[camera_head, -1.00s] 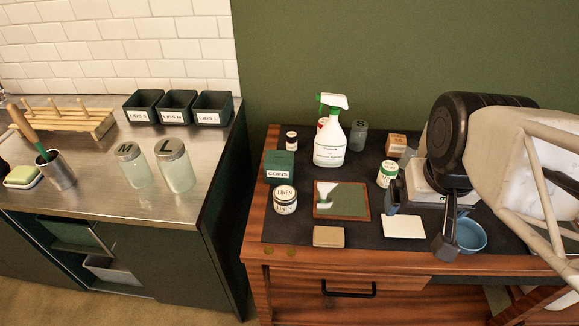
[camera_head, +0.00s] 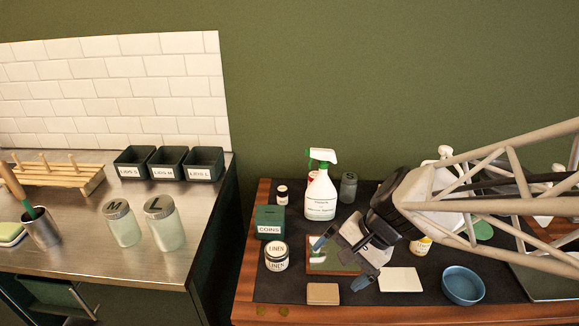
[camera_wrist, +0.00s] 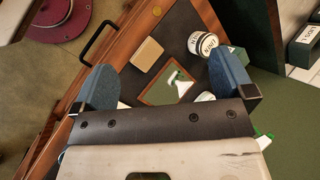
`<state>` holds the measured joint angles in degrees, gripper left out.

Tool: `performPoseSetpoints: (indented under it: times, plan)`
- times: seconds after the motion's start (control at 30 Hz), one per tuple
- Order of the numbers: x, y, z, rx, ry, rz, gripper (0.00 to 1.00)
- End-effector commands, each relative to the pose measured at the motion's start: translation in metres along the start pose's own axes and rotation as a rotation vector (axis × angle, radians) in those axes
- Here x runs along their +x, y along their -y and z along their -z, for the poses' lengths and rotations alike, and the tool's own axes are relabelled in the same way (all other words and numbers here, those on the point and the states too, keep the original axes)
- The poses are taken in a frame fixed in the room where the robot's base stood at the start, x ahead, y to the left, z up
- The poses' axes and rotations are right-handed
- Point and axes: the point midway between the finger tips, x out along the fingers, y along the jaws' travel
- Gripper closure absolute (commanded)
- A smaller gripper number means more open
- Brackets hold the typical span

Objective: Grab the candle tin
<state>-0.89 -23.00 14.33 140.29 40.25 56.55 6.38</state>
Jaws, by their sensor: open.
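The candle tin (camera_head: 276,257), a small white tin labelled LINEN with a dark lid rim, stands upright on the left part of the dark desk mat. It also shows in the wrist view (camera_wrist: 203,44), near the tip of the right-hand finger. My gripper (camera_head: 341,264) is open and empty, with blue-grey fingers. In the head view it is to the right of the tin, over the framed mirror. In the wrist view my gripper (camera_wrist: 163,65) has its fingers wide apart, with the mirror and a tan block between them.
A green COINS box (camera_head: 269,221) stands just behind the tin. The framed mirror (camera_head: 318,267) and tan block (camera_head: 323,293) lie to its right. A spray bottle (camera_head: 321,190) rises behind. A white card (camera_head: 400,279) and blue bowl (camera_head: 462,285) are farther right.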

Motion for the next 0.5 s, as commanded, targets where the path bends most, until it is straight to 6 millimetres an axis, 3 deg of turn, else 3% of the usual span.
performPoseSetpoints:
  times: [0.5]
  plan:
    - [0.100,0.047,0.060,0.622,0.266,0.347,0.00]
